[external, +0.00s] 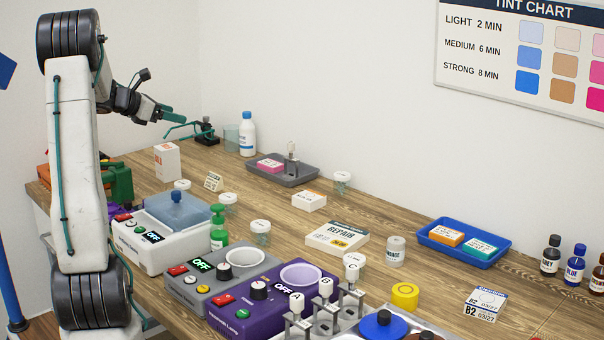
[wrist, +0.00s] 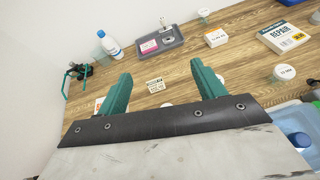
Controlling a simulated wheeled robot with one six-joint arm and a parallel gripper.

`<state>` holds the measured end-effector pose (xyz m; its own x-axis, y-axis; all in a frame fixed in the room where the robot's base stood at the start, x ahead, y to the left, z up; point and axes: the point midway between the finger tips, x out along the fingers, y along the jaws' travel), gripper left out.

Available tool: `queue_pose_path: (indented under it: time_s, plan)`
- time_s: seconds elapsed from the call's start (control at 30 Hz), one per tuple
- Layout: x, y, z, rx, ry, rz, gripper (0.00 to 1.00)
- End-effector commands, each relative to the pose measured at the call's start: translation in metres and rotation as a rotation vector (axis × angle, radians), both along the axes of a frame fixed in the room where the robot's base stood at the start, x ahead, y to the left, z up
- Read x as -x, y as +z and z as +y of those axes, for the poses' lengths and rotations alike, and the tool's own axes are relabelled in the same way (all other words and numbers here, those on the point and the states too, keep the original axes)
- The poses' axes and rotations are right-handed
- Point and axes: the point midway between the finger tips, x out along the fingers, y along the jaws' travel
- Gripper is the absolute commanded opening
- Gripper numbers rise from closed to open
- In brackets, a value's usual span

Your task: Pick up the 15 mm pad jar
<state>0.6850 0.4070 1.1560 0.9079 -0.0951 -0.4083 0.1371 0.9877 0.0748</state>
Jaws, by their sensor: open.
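Several small clear jars with white lids stand on the wooden bench in the external view: a left jar (external: 182,185), a middle jar (external: 228,199), a front jar (external: 260,231) and a back jar (external: 342,181). The lid print is too small to tell which is 15 mm. In the wrist view, one lidded jar (wrist: 284,73) is at the right and another (wrist: 204,14) at the top; others are partly hidden by my gripper. My gripper (external: 178,115), with teal fingers (wrist: 158,68), is open and empty, high above the bench's back left, apart from all jars.
A small printed card (external: 214,181) stands among the jars. A white box (external: 167,161), a grey tray (external: 282,174), a blue-capped bottle (external: 248,135) and a black-and-teal stand (external: 206,131) are nearby. Lamp devices (external: 222,280) crowd the front. Bare wood shows around the jars.

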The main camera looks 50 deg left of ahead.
Motion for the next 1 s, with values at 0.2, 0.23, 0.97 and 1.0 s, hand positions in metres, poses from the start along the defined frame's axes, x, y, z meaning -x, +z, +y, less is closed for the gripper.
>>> queue_pose_path:
  time_s: [0.2, 0.23, 0.97, 1.0]
  plan:
    - [0.010, -0.072, 0.034, 0.082, 0.100, -0.019, 0.69]
    - [0.010, -0.084, 0.034, 0.082, 0.100, -0.019, 0.69]
    - [-0.013, -0.222, 0.032, 0.068, 0.091, -0.023, 0.69]
    - [-0.016, -0.223, 0.032, 0.067, 0.093, -0.024, 0.69]
